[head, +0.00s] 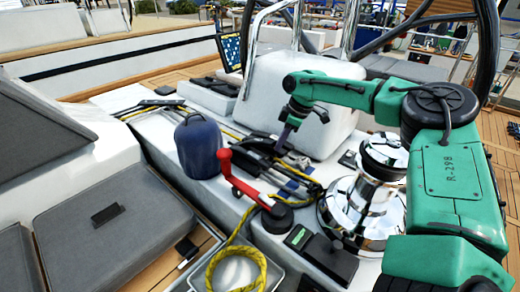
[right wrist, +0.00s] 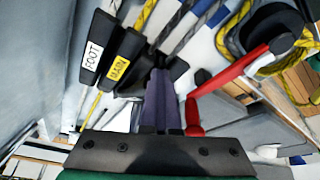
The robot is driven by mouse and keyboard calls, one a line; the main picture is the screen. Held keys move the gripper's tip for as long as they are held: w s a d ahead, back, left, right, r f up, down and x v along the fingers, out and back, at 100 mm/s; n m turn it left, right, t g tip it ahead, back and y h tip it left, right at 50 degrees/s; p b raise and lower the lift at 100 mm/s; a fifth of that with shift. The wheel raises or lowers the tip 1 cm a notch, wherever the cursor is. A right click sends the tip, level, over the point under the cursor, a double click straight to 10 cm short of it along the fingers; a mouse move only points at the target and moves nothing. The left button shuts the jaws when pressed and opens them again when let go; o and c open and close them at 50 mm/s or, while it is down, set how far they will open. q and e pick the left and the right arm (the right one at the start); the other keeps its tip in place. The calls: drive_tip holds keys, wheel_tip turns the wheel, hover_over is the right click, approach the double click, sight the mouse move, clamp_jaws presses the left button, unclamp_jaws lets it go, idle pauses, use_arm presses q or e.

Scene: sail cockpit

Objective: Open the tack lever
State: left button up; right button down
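A bank of black clutch levers (head: 262,146) sits on the white cockpit top in the head view. In the right wrist view one black lever is labelled FOOT (right wrist: 96,45) and the one beside it MAIN (right wrist: 122,62). A further black lever (right wrist: 172,70) lies right of MAIN, partly behind my fingers; I read no TACK label, and its label face is hidden. My right gripper (head: 283,138) points down at the levers, its purple fingers (right wrist: 161,95) close together with nothing visible between them. Whether they touch the lever I cannot tell. My left gripper is not in view.
A red winch handle (head: 242,182) stands close to the levers and right of my fingers in the wrist view. A chrome winch (head: 372,160), a blue covered drum (head: 198,147) and a coiled yellow rope (head: 238,270) are around. A white housing (head: 265,95) rises behind.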

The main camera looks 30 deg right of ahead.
drive_tip(key=shift+w+a, duration=0.1)
drive_tip(key=shift+a, duration=0.1)
drive_tip(key=shift+w+a+r+p, duration=0.2)
drive_tip(key=shift+w+r+p, duration=0.35)
drive_tip(key=shift+r, duration=0.1)
drive_tip(key=shift+w+a+f, duration=0.15)
drive_tip(key=shift+w+f, duration=0.05)
drive_tip(key=shift+w, duration=0.4)
drive_tip(key=shift+s+r, duration=0.1)
drive_tip(key=shift+s, duration=0.15)
drive_tip(key=shift+s+d+r, duration=0.1)
drive_tip(key=shift+d+r, duration=0.05)
drive_tip(key=shift+d, duration=0.1)
drive_tip(key=shift+d+r+p, duration=0.1)
drive_tip(key=shift+r+p, duration=0.85)
drive_tip(key=shift+p, duration=0.05)
